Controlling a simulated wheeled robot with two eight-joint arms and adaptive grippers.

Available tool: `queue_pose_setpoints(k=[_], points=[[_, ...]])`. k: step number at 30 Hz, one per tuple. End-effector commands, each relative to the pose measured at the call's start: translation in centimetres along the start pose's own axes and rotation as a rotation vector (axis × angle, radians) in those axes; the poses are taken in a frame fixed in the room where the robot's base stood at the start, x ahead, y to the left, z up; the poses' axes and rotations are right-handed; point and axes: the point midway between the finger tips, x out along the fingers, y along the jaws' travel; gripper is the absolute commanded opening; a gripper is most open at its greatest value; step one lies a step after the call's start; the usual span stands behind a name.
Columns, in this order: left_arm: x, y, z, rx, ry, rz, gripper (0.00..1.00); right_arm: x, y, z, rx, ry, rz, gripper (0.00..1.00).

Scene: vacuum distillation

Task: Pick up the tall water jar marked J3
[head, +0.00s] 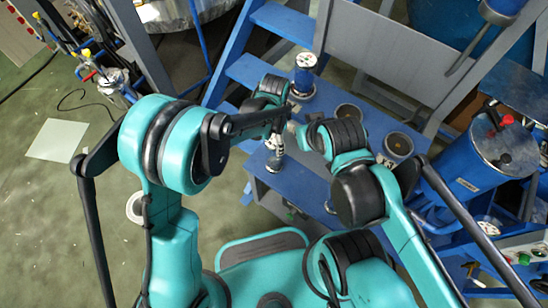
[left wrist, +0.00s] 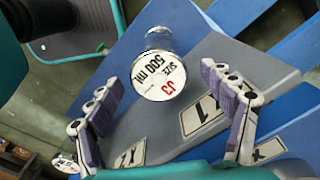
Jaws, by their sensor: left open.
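The jar marked J3 (left wrist: 159,75) shows its round white lid, lettered "J3 SIZE 500 mL", in the left wrist view, with its clear glass body behind. My left gripper (left wrist: 160,80) is open, one finger on each side of the lid in the picture. No contact shows, and I cannot tell how far the fingertips are from the jar. In the head view my left gripper (head: 276,143) is small, over the blue bench, and partly covered by my arm links. The end of my right arm is close beside it; its fingers cannot be made out.
In the head view a blue jar (head: 304,75) and round-topped containers (head: 398,145) stand on the blue bench (head: 300,185). A large blue vessel (head: 490,155) is at the right. Open floor (head: 40,220) lies at the left.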

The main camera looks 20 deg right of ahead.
Motion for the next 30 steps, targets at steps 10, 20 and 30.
queue_pose_setpoints(k=[10,20,30], points=[[2.8,0.1,0.1,-0.001,0.000,0.000,0.81,1.1,0.0,0.8,0.000,0.000,0.000,0.00],[2.7,0.1,0.1,-0.001,0.000,0.000,0.10,1.1,0.0,0.8,0.000,0.000,0.000,0.00],[2.2,0.1,0.1,-0.001,0.000,0.000,0.00,0.9,0.0,0.6,0.000,0.000,0.000,0.00]])
